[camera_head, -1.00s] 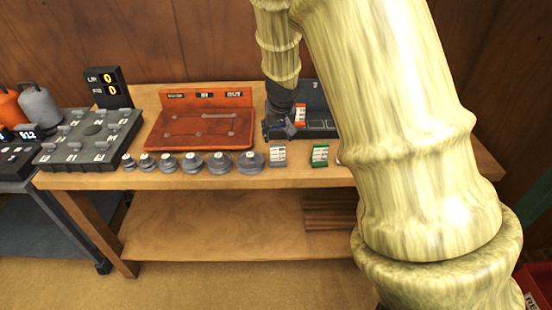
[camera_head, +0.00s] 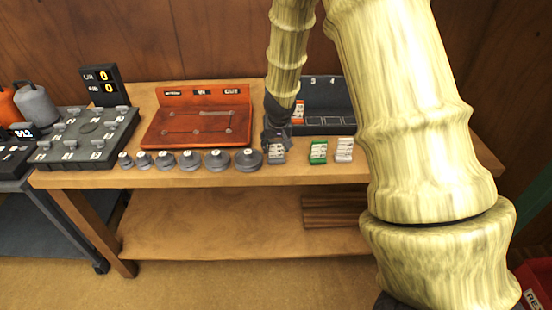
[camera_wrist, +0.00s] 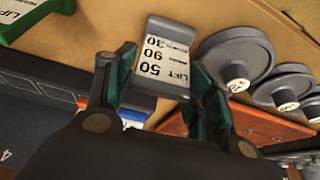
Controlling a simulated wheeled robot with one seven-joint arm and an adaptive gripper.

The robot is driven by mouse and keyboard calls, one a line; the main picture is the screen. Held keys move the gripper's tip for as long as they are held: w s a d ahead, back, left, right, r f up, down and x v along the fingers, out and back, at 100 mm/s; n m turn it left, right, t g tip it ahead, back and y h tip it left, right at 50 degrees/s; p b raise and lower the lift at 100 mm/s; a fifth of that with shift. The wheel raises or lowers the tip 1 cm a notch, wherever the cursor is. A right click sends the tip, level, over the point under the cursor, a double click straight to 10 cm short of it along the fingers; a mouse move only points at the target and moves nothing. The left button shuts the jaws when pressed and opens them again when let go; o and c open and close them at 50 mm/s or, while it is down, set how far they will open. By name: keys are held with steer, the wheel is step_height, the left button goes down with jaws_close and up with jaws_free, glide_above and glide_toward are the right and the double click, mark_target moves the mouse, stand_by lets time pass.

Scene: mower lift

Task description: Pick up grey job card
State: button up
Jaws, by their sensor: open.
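The grey job card (camera_head: 277,156) stands near the front edge of the wooden bench, right of the grey weights. In the wrist view the grey card (camera_wrist: 166,58) shows its white label with "LIFT" and numbers. My gripper (camera_head: 276,138) is at the card, and its lower end partly hides the card in the head view. In the wrist view my gripper (camera_wrist: 165,80) is open, with one green-padded finger on each side of the card. I cannot tell whether either finger touches it.
A green card (camera_head: 318,152) and a white card (camera_head: 344,150) stand to the right. Behind is a dark slotted rack (camera_head: 335,95) with an orange card (camera_head: 298,112). Several grey weights (camera_head: 217,160) line the front edge to the left, before an orange board (camera_head: 198,120).

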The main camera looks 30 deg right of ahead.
steer(key=shift+x, duration=1.15)
steer(key=shift+c, duration=0.2)
steer(key=c, duration=0.6)
steer(key=shift+r, duration=0.15)
steer(key=shift+c, duration=0.2)
